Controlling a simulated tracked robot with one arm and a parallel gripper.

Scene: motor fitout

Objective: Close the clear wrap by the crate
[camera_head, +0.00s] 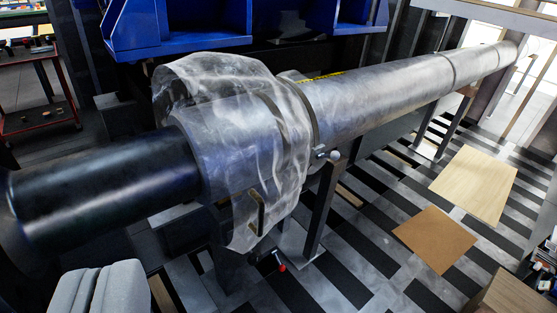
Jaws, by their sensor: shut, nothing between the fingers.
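The clear wrap (225,80) is a crinkled see-through sleeve around a long grey metal tube (385,90). Its top bulges above the tube. Its lower edge hangs loose below the tube, with a small dark, tan-edged handle (257,213) on it. The blue crate (180,22) is behind and above the wrap. My gripper (100,290) shows as grey blocks at the bottom left, shut and empty, below the tube and apart from the wrap. The far side of the wrap is hidden.
A black cylinder (100,190) continues the tube at left. A clamp ring (298,105) and a dark stand (322,205) are right of the wrap. A red cart (40,125) is at far left. Flat boards (435,238) lie on the striped floor, otherwise mostly clear at right.

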